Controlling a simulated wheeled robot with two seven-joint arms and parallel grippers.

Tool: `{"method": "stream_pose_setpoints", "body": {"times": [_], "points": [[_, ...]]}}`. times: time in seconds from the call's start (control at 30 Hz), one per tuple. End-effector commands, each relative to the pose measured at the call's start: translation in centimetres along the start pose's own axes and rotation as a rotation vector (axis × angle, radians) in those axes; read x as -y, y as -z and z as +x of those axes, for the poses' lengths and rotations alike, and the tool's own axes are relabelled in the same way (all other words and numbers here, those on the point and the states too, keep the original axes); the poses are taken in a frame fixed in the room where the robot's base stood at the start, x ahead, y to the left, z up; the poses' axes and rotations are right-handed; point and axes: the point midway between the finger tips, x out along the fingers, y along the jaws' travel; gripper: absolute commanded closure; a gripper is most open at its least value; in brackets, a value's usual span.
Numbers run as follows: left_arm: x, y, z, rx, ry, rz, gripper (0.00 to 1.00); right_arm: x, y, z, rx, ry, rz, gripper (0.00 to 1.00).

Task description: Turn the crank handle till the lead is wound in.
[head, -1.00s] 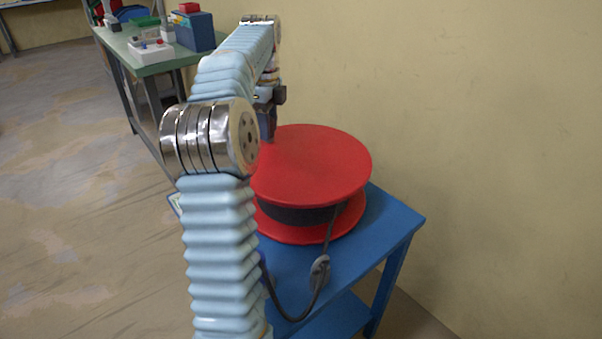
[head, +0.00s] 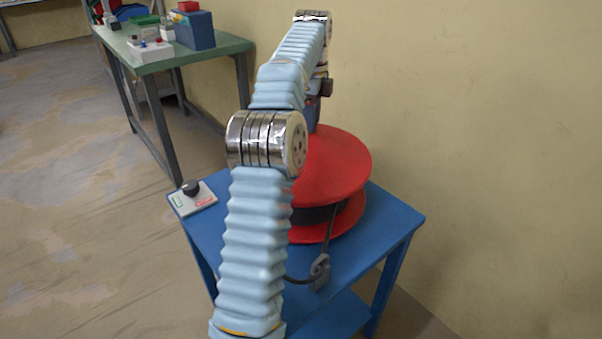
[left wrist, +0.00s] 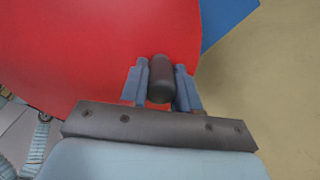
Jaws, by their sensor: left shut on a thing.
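A red cable reel (head: 335,170) with a dark winding between its two flanges lies flat on a blue table (head: 390,222). A dark lead (head: 331,228) comes off the reel and runs to a grey plug (head: 320,268) at the table's front edge. In the left wrist view, my left gripper (left wrist: 161,82) is shut on the black crank handle (left wrist: 161,75), which stands on the red top flange (left wrist: 90,45). In the head view the handle is hidden behind my arm, and the left gripper (head: 312,122) shows only partly at the reel's far edge.
A small panel with a black knob (head: 191,187) and green and red labels sits on the blue table's left corner. A green table (head: 185,55) with boxes stands at the back left. A beige wall is close on the right.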

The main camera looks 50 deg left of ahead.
Motion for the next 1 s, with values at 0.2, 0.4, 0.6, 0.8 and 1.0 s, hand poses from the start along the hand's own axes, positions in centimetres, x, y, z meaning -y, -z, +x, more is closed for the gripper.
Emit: {"method": "stream_pose_setpoints", "body": {"times": [0.2, 0.4, 0.6, 0.8, 1.0], "points": [[-0.4, 4.1, 0.0, -0.002, -0.009, 0.006, 0.86, 0.0, 0.0, -0.1, 0.0, 0.0, 0.0, 0.57], [-0.5, 5.5, 0.1, -0.001, -0.008, 0.003, 0.86, 0.0, 0.0, 0.0, 0.0, 0.0, 0.0, 0.57], [-1.4, 7.2, 0.2, -0.004, -0.004, 0.007, 0.86, -0.3, 0.0, 0.8, 0.0, 0.0, 0.0, 0.57], [-1.8, 7.9, 0.0, -0.005, -0.009, 0.006, 0.82, -0.3, 0.0, 0.9, 0.0, 0.0, 0.0, 0.57], [-1.8, 7.8, 0.1, -0.003, -0.01, 0.005, 0.42, -0.3, 0.0, 0.9, 0.0, 0.0, 0.0, 0.57]]}}
